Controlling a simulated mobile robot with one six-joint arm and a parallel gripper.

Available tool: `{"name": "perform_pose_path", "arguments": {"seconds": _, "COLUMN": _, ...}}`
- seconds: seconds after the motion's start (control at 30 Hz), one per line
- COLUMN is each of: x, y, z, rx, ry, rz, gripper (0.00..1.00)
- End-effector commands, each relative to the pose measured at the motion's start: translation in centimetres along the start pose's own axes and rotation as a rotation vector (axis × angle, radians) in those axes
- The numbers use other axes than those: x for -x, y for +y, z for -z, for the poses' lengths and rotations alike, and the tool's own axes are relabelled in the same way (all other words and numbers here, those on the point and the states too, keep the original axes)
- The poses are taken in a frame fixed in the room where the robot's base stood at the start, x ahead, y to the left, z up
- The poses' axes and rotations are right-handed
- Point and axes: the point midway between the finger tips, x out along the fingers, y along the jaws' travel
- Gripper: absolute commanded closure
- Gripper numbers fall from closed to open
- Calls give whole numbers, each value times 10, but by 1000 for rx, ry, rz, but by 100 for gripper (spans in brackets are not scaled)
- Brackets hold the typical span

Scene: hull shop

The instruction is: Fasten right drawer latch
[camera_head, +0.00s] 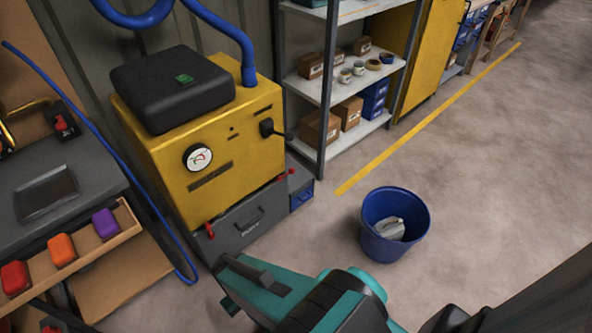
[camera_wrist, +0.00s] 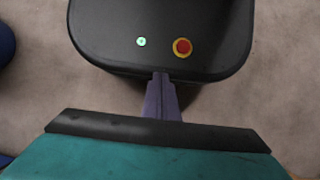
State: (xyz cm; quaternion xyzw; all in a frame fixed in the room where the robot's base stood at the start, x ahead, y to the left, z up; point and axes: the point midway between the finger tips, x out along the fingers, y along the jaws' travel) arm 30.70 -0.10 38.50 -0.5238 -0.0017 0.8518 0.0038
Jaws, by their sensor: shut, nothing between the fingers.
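A yellow machine (camera_head: 232,150) with a round gauge stands on a dark grey drawer unit (camera_head: 240,228) with a handle on its front. A small red latch (camera_head: 285,174) shows at the right upper corner of the drawer. It seems to stick out sideways, but it is too small to tell its exact position. Another red latch (camera_head: 210,231) at the left corner points downward. My gripper (camera_wrist: 161,79) is shut and empty in the wrist view, over my own dark base. It is away from the latches. I cannot make out its fingers in the head view.
A blue bucket (camera_head: 374,244) with a grey item inside stands on the floor right of the drawer. A blue box (camera_head: 301,193) sits beside the drawer. A shelf rack (camera_head: 325,90) stands behind. A workbench (camera_head: 60,190) with coloured items is at left; a blue hose (camera_head: 95,150) hangs there.

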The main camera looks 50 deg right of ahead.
Motion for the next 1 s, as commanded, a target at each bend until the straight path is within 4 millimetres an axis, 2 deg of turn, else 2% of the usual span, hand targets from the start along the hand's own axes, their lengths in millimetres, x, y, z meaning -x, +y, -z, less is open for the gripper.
{"name": "perform_pose_path", "arguments": {"seconds": 0.17, "x": 1, "y": 4, "z": 23, "rx": -9, "ry": 32, "rz": 51, "gripper": 100}}
{"name": "perform_pose_path", "arguments": {"seconds": 0.23, "x": 4, "y": 23, "z": 37, "rx": -9, "ry": 55, "rz": 81, "gripper": 100}}
{"name": "perform_pose_path", "arguments": {"seconds": 0.57, "x": 34, "y": 62, "z": 120, "rx": -32, "ry": 231, "rz": 269, "gripper": 100}}
{"name": "perform_pose_path", "arguments": {"seconds": 0.77, "x": 61, "y": 102, "z": 164, "rx": -43, "ry": 367, "rz": 360, "gripper": 100}}
{"name": "perform_pose_path", "arguments": {"seconds": 1.0, "x": 98, "y": 167, "z": 205, "rx": -57, "ry": 551, "rz": 434, "gripper": 100}}
